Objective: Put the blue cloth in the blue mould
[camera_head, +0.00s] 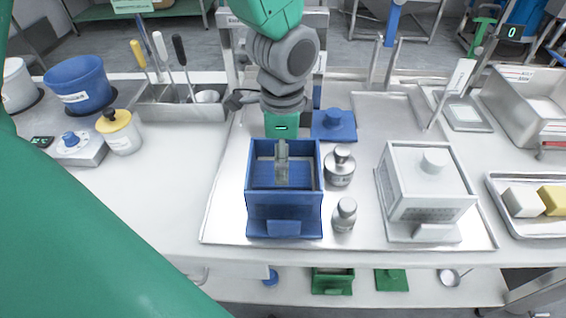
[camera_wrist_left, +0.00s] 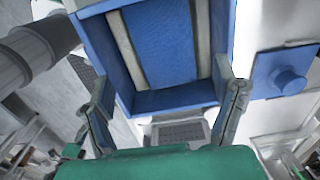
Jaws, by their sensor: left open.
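The blue mould (camera_head: 284,228) is an open-topped box standing on the metal tray left of centre. My left gripper (camera_head: 282,178) comes down from above, with its fingers at the mould's opening. In the left wrist view, the gripper (camera_wrist_left: 165,90) has its two fingers spread apart with nothing between them. The mould (camera_wrist_left: 180,98) fills the upper middle of that view. A blue textured panel, which looks like the blue cloth (camera_wrist_left: 160,40), lies flat inside it between two pale strips. My right gripper is not in view.
A blue lid with a knob (camera_head: 333,125) lies behind the mould; it also shows in the left wrist view (camera_wrist_left: 288,78). Metal weights (camera_head: 340,168) stand right of the mould. A white mould (camera_head: 410,210) stands further right. The counter at front left is clear.

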